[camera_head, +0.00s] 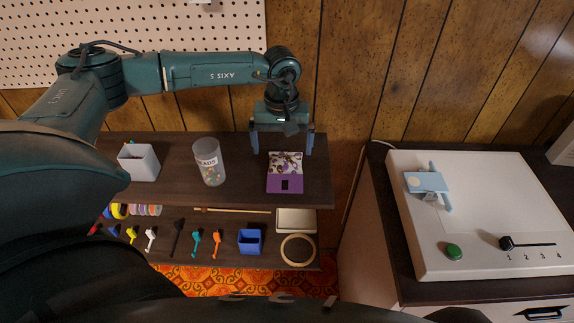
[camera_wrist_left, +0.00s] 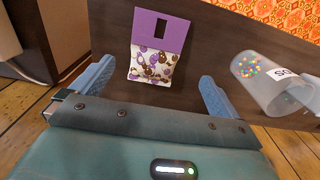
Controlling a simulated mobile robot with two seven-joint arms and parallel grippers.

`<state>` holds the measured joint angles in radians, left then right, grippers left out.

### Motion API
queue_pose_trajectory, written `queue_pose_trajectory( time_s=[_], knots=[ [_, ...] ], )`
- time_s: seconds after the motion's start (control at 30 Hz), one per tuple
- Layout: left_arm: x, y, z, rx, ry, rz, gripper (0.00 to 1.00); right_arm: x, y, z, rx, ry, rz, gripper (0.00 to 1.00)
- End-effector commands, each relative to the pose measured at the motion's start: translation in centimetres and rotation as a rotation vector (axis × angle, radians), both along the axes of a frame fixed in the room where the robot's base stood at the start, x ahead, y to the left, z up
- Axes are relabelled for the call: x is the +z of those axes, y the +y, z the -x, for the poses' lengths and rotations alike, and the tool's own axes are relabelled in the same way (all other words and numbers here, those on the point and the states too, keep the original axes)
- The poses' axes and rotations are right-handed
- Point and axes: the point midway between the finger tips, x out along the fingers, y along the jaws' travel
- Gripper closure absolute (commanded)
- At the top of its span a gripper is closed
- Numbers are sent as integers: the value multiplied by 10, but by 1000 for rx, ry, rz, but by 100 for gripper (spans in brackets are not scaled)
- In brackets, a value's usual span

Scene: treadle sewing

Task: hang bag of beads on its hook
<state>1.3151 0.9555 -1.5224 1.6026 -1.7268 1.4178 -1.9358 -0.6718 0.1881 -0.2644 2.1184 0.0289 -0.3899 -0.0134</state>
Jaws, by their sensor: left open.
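The bag of beads (camera_head: 286,160) lies on the upper dark shelf, its clear pouch of purple, brown and white beads towards the wall. Its purple header card (camera_head: 285,184), with a dark slot, points to the shelf's front edge. My left gripper (camera_head: 282,151) is open and empty at the pouch end. In the left wrist view the bag (camera_wrist_left: 152,65) shows between the two spread blue fingers (camera_wrist_left: 155,75), with gaps on both sides. I cannot make out the bag's hook; a white pegboard (camera_head: 130,35) hangs on the wall at upper left. My right gripper is not in view.
A clear jar labelled beads (camera_head: 209,165) stands left of the bag, and a white box (camera_head: 139,162) farther left. The lower shelf holds a blue bin (camera_head: 250,241), a hoop (camera_head: 298,250) and several small tools. A white machine (camera_head: 480,210) stands on the right cabinet.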

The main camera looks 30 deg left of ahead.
Motion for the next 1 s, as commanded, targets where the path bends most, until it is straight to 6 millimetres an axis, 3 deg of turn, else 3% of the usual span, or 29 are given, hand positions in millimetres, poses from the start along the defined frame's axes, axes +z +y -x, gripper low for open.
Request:
queue_pose_trajectory(
  time_s=[0.1,0.37,0.63,0.9,1.0],
  knots=[
    [-18,0,0,1,2,1,0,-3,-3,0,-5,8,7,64],
    [-38,-3,-1,0,1,2,0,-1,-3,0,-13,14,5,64],
    [-76,-6,-3,0,0,4,0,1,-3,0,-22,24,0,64],
    [-81,-5,-3,0,-3,4,0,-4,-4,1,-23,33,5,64],
    [-80,-5,-3,0,-2,3,7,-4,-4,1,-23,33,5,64]
  ],
)
